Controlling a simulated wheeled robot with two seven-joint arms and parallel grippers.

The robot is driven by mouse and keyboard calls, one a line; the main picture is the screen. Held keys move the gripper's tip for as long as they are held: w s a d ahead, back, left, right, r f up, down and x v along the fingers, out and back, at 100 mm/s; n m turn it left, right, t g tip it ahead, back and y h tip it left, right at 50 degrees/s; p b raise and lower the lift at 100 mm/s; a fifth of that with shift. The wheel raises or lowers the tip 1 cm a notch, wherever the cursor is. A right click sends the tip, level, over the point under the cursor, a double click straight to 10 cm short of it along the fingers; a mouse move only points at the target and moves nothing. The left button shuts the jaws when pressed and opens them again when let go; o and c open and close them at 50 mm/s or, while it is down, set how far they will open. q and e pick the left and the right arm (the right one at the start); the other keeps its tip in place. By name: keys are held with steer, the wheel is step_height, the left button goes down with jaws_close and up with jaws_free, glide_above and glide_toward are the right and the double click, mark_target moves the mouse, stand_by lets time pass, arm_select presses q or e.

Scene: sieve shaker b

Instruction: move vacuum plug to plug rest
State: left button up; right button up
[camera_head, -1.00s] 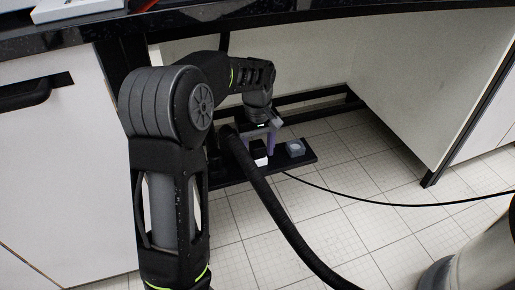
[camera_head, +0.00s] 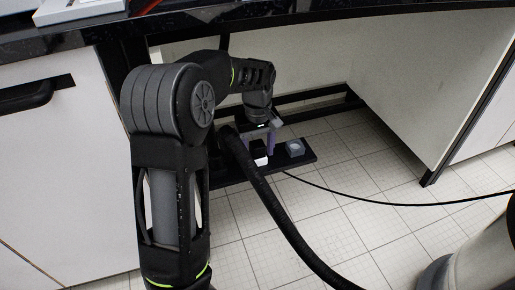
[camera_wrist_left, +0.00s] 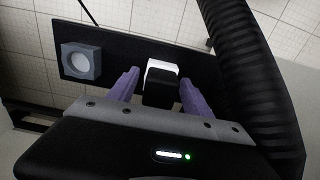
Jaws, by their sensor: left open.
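My left gripper (camera_wrist_left: 158,76) is open, with its two purple fingers on either side of a black plug (camera_wrist_left: 160,93) in the left wrist view. The plug stands at a white block (camera_wrist_left: 162,67) on a black board (camera_wrist_left: 115,35). I cannot tell whether the fingers touch it. A grey-blue block with a round pale top (camera_wrist_left: 81,61), which looks like the plug rest, sits on the board left of the fingers. In the head view my left gripper (camera_head: 262,146) reaches down to the board, with the grey block (camera_head: 295,148) to its right. My right gripper is not in view.
A thick black ribbed hose (camera_head: 275,210) passes close beside the gripper; it also shows in the left wrist view (camera_wrist_left: 255,80). A thin black cable (camera_head: 390,203) runs right over the tiled floor. The bench (camera_head: 300,17) overhangs my arm. Open floor lies right of the board.

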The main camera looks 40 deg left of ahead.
arm_select(q)
jaws_close()
stand_by(0.6)
steer(key=shift+o, duration=1.6)
jaws_free()
